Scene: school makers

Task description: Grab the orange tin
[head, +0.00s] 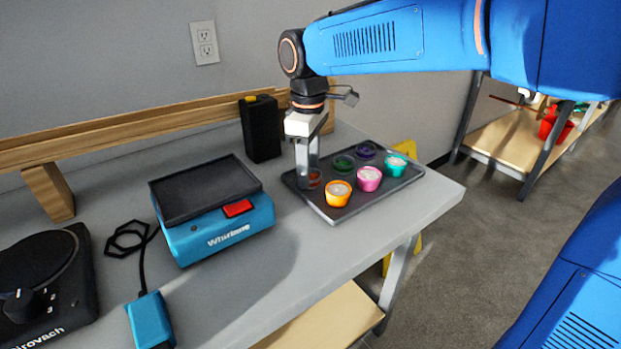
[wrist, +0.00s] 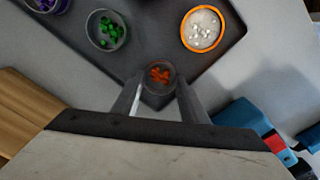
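An orange-rimmed tin with whitish contents stands on a dark tray and shows in the head view (head: 338,194) and the wrist view (wrist: 202,29). A small clear or dark cup with orange-red pieces (wrist: 159,77) stands at the tray's near-left corner; in the head view it is partly hidden by my fingers (head: 315,180). My gripper (head: 309,178) points down at this cup. In the wrist view my fingertips (wrist: 160,84) are apart, one on each side of the cup. I cannot tell whether they touch it. The orange-rimmed tin is outside my fingers, to the right.
The tray (head: 400,184) also holds a pink tin (head: 369,179), a teal tin (head: 396,165), a green cup (head: 344,163) and a purple cup (head: 366,151). The table's front right is clear.

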